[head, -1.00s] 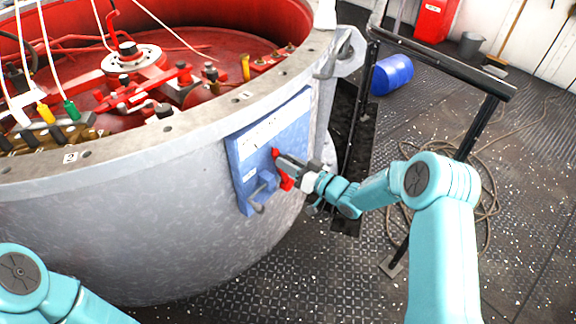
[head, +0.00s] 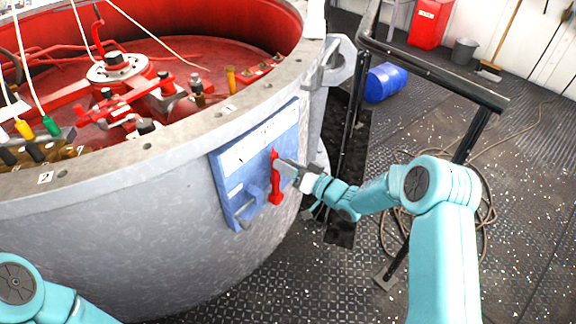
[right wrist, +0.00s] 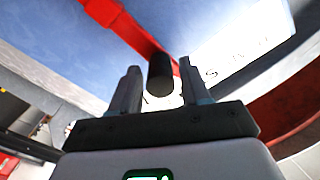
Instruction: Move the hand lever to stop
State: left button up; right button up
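The hand lever (head: 276,184) is red and stands on a blue panel (head: 232,178) on the side of the large grey drum. My right gripper (head: 286,169) is at the lever's upper part in the head view. In the right wrist view, the lever's red bar (right wrist: 128,27) runs across the top, and its black grip (right wrist: 160,72) lies between the two fingers of my right gripper (right wrist: 158,88). The fingers are open, with a gap on each side of the grip. Letters on the white label (right wrist: 235,60) are partly hidden. My left gripper is out of view.
A blue hook-like bracket (head: 248,205) juts from the panel's lower part, left of the lever. A dark railing (head: 430,70) stands right of the drum, near my right arm. A blue barrel (head: 388,82) and coiled hose (head: 482,205) lie on the deck beyond.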

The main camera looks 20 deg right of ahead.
jog(key=shift+a, duration=0.15)
jog(key=shift+s, duration=0.15)
jog(key=p+v, duration=0.2)
jog(key=v, duration=1.4)
